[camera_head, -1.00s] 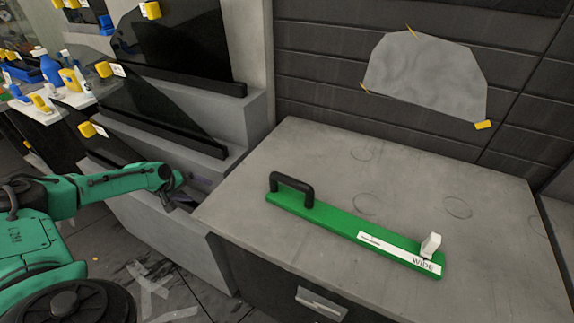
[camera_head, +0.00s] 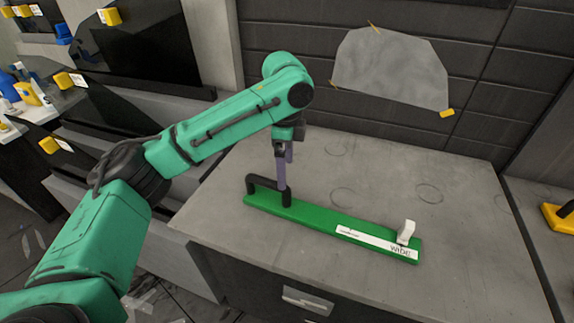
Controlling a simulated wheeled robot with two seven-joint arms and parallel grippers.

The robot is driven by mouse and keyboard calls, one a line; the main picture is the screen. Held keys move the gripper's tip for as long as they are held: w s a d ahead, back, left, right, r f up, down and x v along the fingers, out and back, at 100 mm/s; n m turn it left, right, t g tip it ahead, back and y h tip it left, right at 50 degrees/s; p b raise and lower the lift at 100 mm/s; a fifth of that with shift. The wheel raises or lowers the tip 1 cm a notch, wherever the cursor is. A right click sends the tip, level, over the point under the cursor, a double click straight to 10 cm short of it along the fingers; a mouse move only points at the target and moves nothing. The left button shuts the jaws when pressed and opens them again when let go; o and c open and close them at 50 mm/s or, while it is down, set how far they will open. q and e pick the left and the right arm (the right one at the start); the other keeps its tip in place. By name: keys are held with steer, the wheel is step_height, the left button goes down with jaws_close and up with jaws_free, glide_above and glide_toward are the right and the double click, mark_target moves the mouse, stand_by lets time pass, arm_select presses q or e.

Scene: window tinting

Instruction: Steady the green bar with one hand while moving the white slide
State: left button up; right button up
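The green bar (camera_head: 318,219) lies flat on the grey worktop, with a black handle (camera_head: 262,183) at its left end. The white slide (camera_head: 406,233) stands up at the right end, beside a white strip with dark lettering (camera_head: 378,240). My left gripper (camera_head: 284,198) points down at the right post of the black handle. Its purple fingers overlap that post in the picture. I cannot tell whether they are closed on it. My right gripper is not in view.
The grey worktop (camera_head: 450,220) is mostly clear, with faint ring marks. A taped grey sheet (camera_head: 392,68) hangs on the dark wall behind. A yellow and black object (camera_head: 557,217) sits at the right edge. Dark panels with yellow clips (camera_head: 110,16) stand at the left.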

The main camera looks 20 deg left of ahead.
mark_target(286, 200)
arm_select(q)
steer(key=shift+s+d+f+m, duration=0.1)
steer(key=shift+d+f+m, duration=0.05)
steer(key=shift+d+m, duration=0.15)
steer(key=f, duration=1.1)
steer(key=shift+a+f, duration=0.2)
steer(key=shift+f, duration=0.15)
jaws_close()
